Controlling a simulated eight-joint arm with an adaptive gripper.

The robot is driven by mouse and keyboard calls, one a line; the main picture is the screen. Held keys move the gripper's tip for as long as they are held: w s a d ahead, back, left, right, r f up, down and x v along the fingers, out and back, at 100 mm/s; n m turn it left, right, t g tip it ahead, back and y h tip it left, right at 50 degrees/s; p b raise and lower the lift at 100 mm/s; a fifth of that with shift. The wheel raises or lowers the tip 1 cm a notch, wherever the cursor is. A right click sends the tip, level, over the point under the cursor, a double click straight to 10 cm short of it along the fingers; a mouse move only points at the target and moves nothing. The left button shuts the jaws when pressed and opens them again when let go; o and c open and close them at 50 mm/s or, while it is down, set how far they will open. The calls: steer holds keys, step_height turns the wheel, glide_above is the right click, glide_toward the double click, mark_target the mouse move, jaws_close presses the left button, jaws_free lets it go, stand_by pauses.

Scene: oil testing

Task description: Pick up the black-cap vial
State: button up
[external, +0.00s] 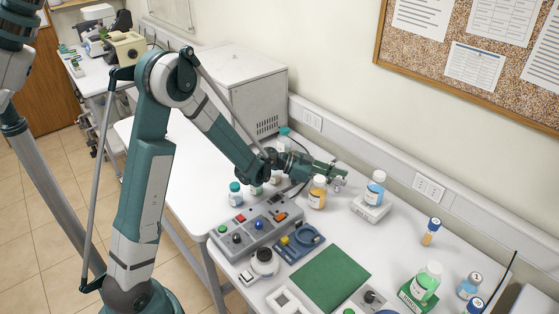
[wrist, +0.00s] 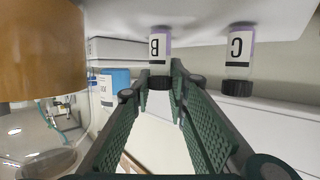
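Two vials with black caps show in the wrist view, which appears upside down. One is marked B (wrist: 160,46) and the other C (wrist: 239,48); both have white labels and a purple band. My gripper (wrist: 160,80) is open, with the cap of vial B between or just beyond its fingertips; contact cannot be made out. Vial C stands to the right, outside the fingers. In the external view my gripper (external: 338,175) is beside an amber bottle (external: 317,194), and the vials are mostly hidden by it.
The amber bottle (wrist: 40,50) is close at the left of the wrist view. A blue bottle (external: 375,190) stands on a white scale (external: 371,208) right of my gripper. A grey button panel (external: 255,227) and green mat (external: 330,278) lie in front. A grey box stands behind.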

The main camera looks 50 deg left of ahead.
steer(key=shift+r, duration=0.1)
steer(key=shift+c, duration=0.4)
steer(key=shift+r+p, duration=1.15)
steer(key=shift+r, duration=3.75)
steer(key=shift+f+n+y, duration=0.15)
steer(key=shift+n+y, duration=0.15)
steer(key=shift+s+a+f+n+t+y, duration=0.1)
steer(key=shift+s+n+t+y, duration=0.1)
steer(key=shift+n+t+y, duration=0.45)
steer(key=shift+s+a+r+n+t+y, duration=0.25)
steer(key=shift+a+r+n+t+y, duration=0.1)
steer(key=shift+n+t+y, duration=0.3)
steer(key=s+r+n+y, duration=0.2)
steer(key=r+n+y, duration=0.1)
steer(key=r, duration=0.4)
steer(key=s+a+r+n+t+y, duration=0.1)
steer(key=s+r+n+y, duration=0.1)
steer(key=r, duration=0.6)
steer(key=shift+s+a+r+n+t+y, duration=0.35)
steer(key=shift+s+y, duration=0.35)
steer(key=shift+y, duration=0.4)
